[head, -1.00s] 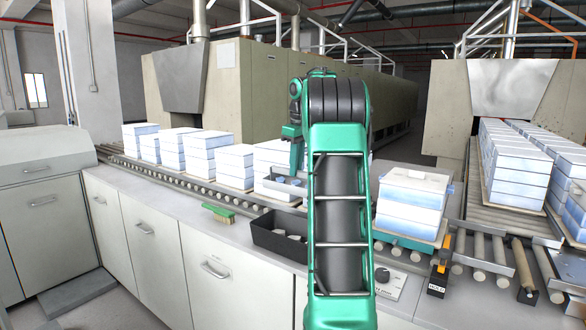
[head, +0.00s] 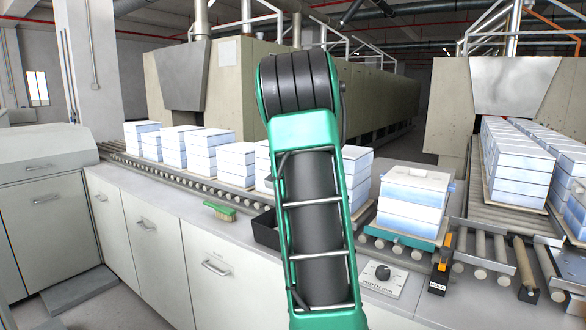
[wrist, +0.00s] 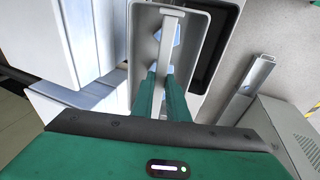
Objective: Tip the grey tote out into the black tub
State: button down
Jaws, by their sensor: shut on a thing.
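In the wrist view the grey tote (wrist: 199,27) is below my gripper (wrist: 163,74). My gripper is shut on the bar-shaped handle that runs across the tote's open top. A few pale blue-white pieces show inside the tote, which looks about level. The black tub (wrist: 216,47) lies just right of the tote there, partly covered by its side. In the head view my arm hides the gripper, the tote and most of the tub; only the tub's left end (head: 264,231) shows on the counter. I cannot tell how high the tote is held.
White-blue block stacks (head: 208,150) stand along the roller conveyor behind the counter. Another stack (head: 412,205) is right of my arm. A green brush (head: 219,211) lies left of the tub. A control box with a knob (head: 382,277) sits at the counter front.

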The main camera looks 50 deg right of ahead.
jog(key=shift+a+f, duration=0.1)
jog(key=shift+a, duration=0.1)
jog(key=shift+s+h, duration=0.1)
jog(key=shift+h, duration=0.2)
jog(key=shift+a+f+h, duration=0.1)
jog(key=shift+a+h, duration=0.1)
jog(key=shift+h, duration=0.1)
jog(key=shift+a+f+h, duration=0.25)
jog(key=shift+a+h, duration=0.15)
jog(key=shift+h, duration=0.4)
jog(key=shift+a+f+h, duration=0.25)
jog(key=shift+a+h, duration=0.1)
jog(key=shift+h, duration=0.45)
jog(key=a+f+h, duration=0.1)
jog(key=h, duration=0.2)
jog(key=shift+s+a+f+n+t, duration=0.1)
jog(key=shift+a+f+n+t, duration=0.2)
jog(key=shift+a+f+t, duration=0.1)
jog(key=a+f+n+t+h, duration=0.2)
jog(key=a+f+h, duration=0.3)
jog(key=h, duration=0.8)
jog(key=shift+s+f+t, duration=0.3)
jog(key=shift+f+t, duration=0.25)
jog(key=shift+t, duration=0.25)
jog(key=shift+n+h, duration=0.3)
jog(key=shift+h, duration=0.1)
